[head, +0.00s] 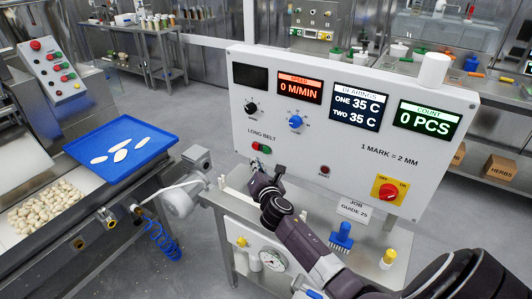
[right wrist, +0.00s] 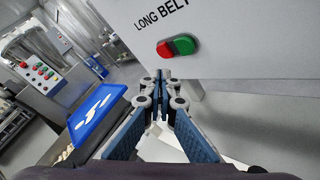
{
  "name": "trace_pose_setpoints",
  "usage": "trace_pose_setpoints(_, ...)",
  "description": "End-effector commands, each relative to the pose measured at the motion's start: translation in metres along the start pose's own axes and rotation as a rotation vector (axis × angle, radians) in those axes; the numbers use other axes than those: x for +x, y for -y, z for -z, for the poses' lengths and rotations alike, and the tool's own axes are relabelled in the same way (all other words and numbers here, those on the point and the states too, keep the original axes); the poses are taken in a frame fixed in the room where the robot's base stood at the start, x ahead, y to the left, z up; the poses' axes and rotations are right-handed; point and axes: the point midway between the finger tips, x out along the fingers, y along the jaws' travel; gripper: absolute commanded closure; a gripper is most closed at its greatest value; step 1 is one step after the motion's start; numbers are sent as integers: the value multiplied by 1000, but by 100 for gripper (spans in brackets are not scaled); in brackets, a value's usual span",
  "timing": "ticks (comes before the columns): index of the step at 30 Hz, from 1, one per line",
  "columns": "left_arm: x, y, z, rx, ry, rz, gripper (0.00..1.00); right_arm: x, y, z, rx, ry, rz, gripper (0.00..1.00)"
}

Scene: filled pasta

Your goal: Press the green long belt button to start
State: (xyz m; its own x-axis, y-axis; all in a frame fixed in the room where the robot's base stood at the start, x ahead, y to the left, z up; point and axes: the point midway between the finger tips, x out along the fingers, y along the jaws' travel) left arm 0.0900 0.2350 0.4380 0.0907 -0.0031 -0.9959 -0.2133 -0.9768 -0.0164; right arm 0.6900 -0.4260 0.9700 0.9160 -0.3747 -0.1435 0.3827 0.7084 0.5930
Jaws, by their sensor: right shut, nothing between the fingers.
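The green long belt button (head: 266,150) is a small cap on the white control panel (head: 313,160), under the words LONG BELT. A red button (head: 256,146) sits against its left side. In the right wrist view the green button (right wrist: 184,44) and the red button (right wrist: 166,50) are in full view. My left gripper is not in view.
The panel displays read 0 M/MIN and 0 PCS. Two knobs and a yellow-red switch (head: 388,191) share its face. A blue tray (head: 122,137) with white pieces lies left. A blue brush (head: 342,238) and a gauge (head: 272,260) are below the panel.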

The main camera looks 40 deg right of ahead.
Motion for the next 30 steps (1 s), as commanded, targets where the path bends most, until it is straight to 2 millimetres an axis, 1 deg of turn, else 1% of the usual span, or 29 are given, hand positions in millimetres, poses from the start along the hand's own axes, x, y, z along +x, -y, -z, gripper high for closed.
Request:
trace_pose_setpoints(1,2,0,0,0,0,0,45,5,5,-3,-1,1,2,100)
trace_pose_setpoints(3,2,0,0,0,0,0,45,11,8,-8,-2,2,1,100)
trace_pose_setpoints(10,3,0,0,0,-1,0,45,22,17,-16,0,0,1,100)
trace_pose_setpoints(30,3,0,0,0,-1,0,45,24,18,-17,1,-1,1,100)
